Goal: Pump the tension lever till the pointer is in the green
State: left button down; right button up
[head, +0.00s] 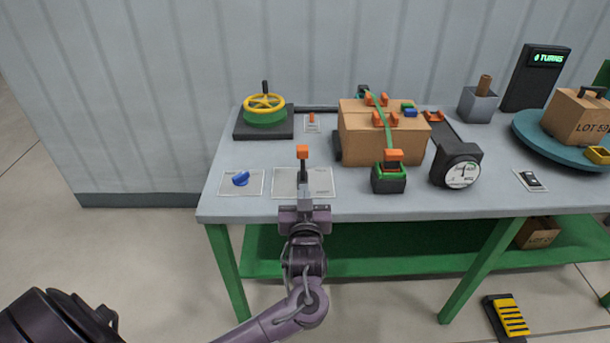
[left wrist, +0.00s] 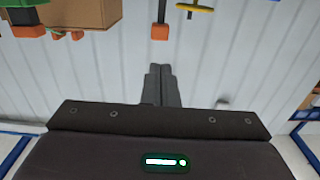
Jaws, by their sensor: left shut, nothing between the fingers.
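An upright lever with an orange knob (head: 302,152) stands on a pale plate (head: 323,182) near the table's front edge. A green strap ratchet with an orange handle (head: 394,156) sits in front of the strapped box. The round gauge (head: 462,174) has a white dial and a dark pointer; its coloured zones are too small to read. My left gripper (head: 305,194) is shut and empty, just in front of the orange-knobbed lever. In the left wrist view the shut fingers (left wrist: 160,84) point toward the orange knob (left wrist: 160,32), apart from it. My right gripper is out of view.
The strapped cardboard box (head: 360,144) stands right of the lever. A blue knob (head: 240,178) is on a plate to the left, with a yellow handwheel (head: 264,103) behind. A blue turntable (head: 535,137) carries another box at right.

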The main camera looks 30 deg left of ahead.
aim_at(303, 156)
pick_arm(q)
jog(key=shift+s+d+f+t, duration=0.25)
jog(key=shift+s+f+t, duration=0.05)
jog(key=shift+s+f, duration=0.25)
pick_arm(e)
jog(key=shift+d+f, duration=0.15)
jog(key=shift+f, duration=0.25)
